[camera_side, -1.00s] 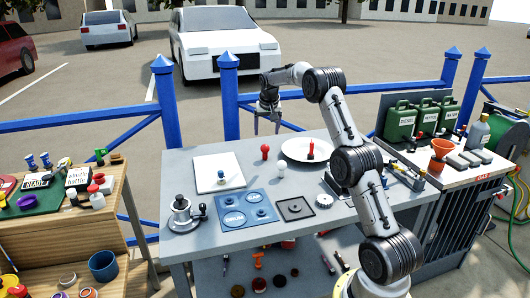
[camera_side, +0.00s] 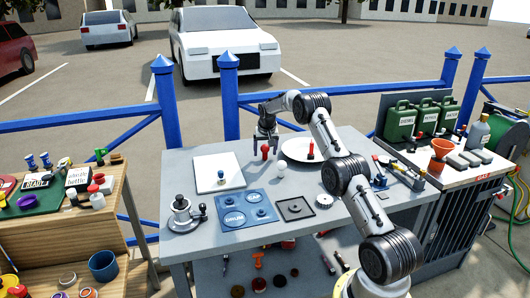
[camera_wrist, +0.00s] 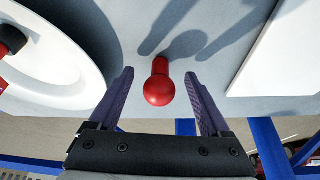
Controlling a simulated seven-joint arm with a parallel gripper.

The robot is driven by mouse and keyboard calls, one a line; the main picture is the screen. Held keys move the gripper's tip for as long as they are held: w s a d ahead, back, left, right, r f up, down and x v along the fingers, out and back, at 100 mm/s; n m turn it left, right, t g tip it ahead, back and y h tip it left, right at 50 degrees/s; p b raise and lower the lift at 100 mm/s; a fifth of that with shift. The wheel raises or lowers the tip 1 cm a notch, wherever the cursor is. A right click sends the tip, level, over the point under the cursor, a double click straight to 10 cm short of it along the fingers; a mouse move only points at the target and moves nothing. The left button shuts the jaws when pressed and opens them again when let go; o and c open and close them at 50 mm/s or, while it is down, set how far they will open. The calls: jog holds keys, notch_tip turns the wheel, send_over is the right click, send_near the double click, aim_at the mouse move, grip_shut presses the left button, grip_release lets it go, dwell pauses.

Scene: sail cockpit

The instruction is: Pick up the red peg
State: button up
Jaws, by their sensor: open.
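The red peg (camera_side: 265,152) stands upright on the grey table, between the white board and the white plate; it has a round ball top. In the wrist view the red peg (camera_wrist: 159,86) shows from above, centred between the finger tips. My gripper (camera_side: 266,150) is open, with one finger on each side of the peg in the side view. In the wrist view my gripper (camera_wrist: 160,80) shows its two dark fingers apart, with clear gaps to the peg on both sides. How far the tips are above the table is hard to tell.
A white plate (camera_side: 290,147) holding another red-topped piece (camera_side: 311,149) is to the right. Blue railing (camera_side: 300,89) runs behind the table.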

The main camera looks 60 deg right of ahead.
grip_shut()
dwell(0.4)
jog(key=shift+r, duration=0.15)
